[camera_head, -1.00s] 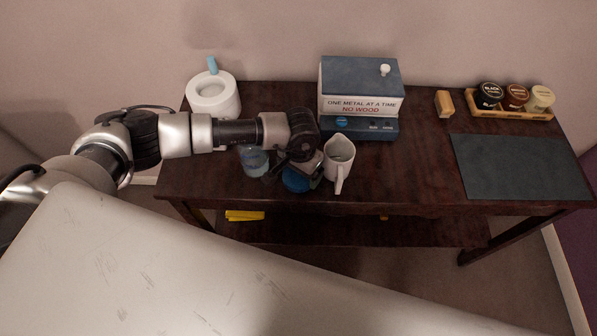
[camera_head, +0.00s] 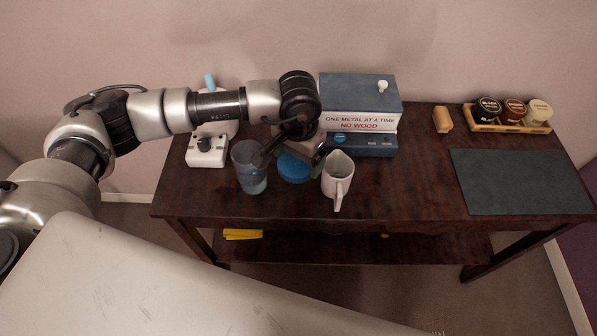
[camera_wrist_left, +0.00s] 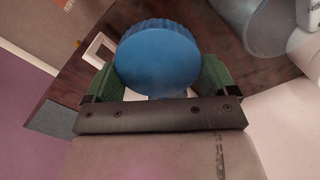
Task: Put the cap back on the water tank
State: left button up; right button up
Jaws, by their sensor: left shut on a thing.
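My left gripper (camera_head: 298,152) is shut on the round blue cap (camera_head: 293,168) and holds it between the tank and the pitcher in the head view. In the left wrist view the cap (camera_wrist_left: 157,57) sits between the green finger pads of the gripper (camera_wrist_left: 158,82). The clear bluish water tank (camera_head: 249,172) stands upright on the table just left of the cap, apart from it, with its top open. The tank also shows at the upper right of the left wrist view (camera_wrist_left: 268,25). My right gripper is out of view.
A white pitcher (camera_head: 337,180) stands close right of the cap. A white appliance with a black knob (camera_head: 208,154) is left of the tank, partly behind my arm. A labelled box (camera_head: 358,122) stands behind. A dark mat (camera_head: 520,182) lies on the right of the table (camera_head: 410,190).

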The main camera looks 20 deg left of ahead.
pick_arm(q)
notch_tip(320, 180, up, 6)
jog(key=shift+f, duration=0.2)
